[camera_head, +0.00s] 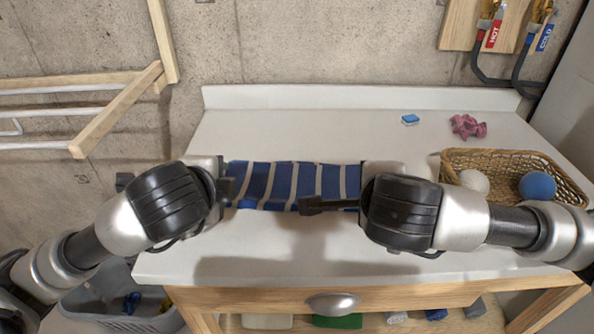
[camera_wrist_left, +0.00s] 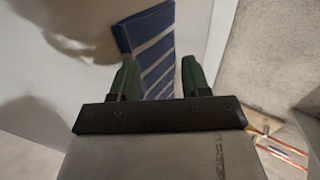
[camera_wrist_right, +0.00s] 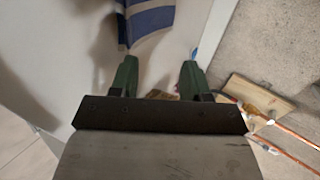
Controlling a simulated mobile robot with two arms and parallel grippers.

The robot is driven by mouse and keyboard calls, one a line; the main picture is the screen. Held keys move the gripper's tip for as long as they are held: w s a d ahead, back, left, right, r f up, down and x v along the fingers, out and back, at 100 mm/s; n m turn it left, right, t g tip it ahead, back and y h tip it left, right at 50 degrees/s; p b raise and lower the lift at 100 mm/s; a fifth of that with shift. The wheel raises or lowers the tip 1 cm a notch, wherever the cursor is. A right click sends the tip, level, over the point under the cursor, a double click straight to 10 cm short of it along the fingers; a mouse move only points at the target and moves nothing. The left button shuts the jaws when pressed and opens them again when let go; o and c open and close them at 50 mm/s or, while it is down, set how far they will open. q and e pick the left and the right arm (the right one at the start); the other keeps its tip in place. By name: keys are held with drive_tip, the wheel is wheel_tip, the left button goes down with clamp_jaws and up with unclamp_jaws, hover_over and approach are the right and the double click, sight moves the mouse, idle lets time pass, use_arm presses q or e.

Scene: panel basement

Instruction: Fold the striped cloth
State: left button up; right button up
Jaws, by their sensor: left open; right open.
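The striped cloth (camera_head: 291,181), blue with pale stripes, lies on the white countertop between my two grippers. My left gripper (camera_head: 228,190) is at its left end, with the fingers apart. The cloth also shows beyond the fingers in the left wrist view (camera_wrist_left: 150,42). My right gripper (camera_head: 312,205) is over the cloth's right part near its front edge, fingers apart. A corner of the cloth shows beyond the fingers in the right wrist view (camera_wrist_right: 150,18). The cloth's right end is hidden behind my right gripper in the head view. I see no cloth held between either pair of fingers.
A wicker basket (camera_head: 452,158) with a blue ball (camera_head: 537,186) and a cream ball (camera_head: 474,182) stands at the right. A blue sponge (camera_head: 410,119) and a pink crumpled cloth (camera_head: 467,126) lie at the back. The countertop's front (camera_head: 330,262) is clear. A wooden rack (camera_head: 115,112) hangs left.

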use_arm(q)
drive_tip(key=s+r, duration=0.1)
drive_tip(key=r, duration=0.1)
drive_tip(key=s+r, duration=0.2)
drive_tip(key=shift+s+r, duration=0.25)
drive_tip(key=shift+s, duration=0.05)
use_arm(e)
drive_tip(key=s+r, duration=0.1)
drive_tip(key=r, duration=0.1)
drive_tip(key=s+r, duration=0.2)
drive_tip(key=shift+s+r, duration=0.25)
drive_tip(key=shift+s, duration=0.05)
